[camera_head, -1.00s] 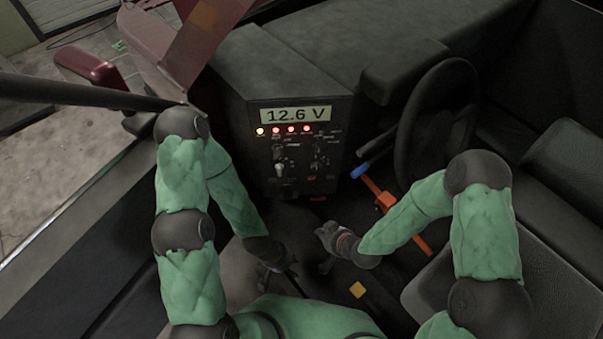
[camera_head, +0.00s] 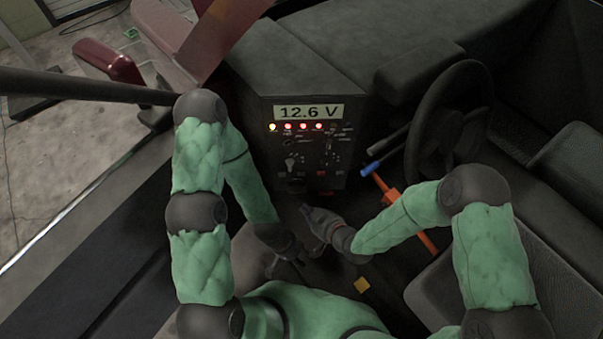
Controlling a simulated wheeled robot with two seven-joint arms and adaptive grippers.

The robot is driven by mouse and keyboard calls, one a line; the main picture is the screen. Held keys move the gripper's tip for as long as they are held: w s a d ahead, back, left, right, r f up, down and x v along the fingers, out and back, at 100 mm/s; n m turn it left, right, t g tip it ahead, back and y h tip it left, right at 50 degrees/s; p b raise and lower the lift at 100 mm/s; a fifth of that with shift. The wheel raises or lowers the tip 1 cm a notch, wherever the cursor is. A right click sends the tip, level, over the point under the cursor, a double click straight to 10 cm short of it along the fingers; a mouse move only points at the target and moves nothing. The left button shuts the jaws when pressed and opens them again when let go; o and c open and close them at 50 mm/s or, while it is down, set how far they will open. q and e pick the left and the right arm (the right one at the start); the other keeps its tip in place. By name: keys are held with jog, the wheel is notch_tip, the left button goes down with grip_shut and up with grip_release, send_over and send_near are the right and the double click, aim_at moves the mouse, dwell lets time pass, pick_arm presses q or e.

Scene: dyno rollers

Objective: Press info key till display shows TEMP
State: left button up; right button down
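The display (camera_head: 309,112) on the dark control box reads "12.6 V". Below it on the panel (camera_head: 308,160) is a row of lit lamps, one yellowish and several red, with small switches and knobs under them. The labels are too small to read, so I cannot tell which control is the info key. My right gripper (camera_head: 308,222) is just below the panel's lower edge, apart from the controls. My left gripper (camera_head: 289,258) is lower, beneath the right one. Both are small and dark against the dark floor, and their finger gaps are unclear.
A steering wheel (camera_head: 447,118) stands right of the box. A lever with a blue tip (camera_head: 370,169) and an orange bar (camera_head: 428,243) lie close to my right forearm. A dark seat (camera_head: 425,295) is at the lower right. A yellow pad (camera_head: 361,285) is on the floor.

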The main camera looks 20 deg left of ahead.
aim_at(301, 174)
jog(key=shift+s+a+r, duration=0.1)
jog(key=shift+a+r, duration=0.15)
jog(key=shift+a, duration=0.1)
jog(key=w+a+b, duration=0.1)
jog(key=w+a, duration=0.1)
jog(key=w, duration=0.6)
jog(key=shift+w+a, duration=0.25)
jog(key=shift+w+b, duration=0.1)
jog(key=shift+b, duration=0.25)
dwell(1.2)
jog(key=shift+w+a, duration=0.15)
jog(key=shift+w, duration=0.15)
jog(key=shift+w+a, duration=0.1)
jog(key=shift+w, duration=0.2)
dwell(0.9)
jog(key=shift+s+d, duration=0.25)
jog(key=shift+s, duration=0.45)
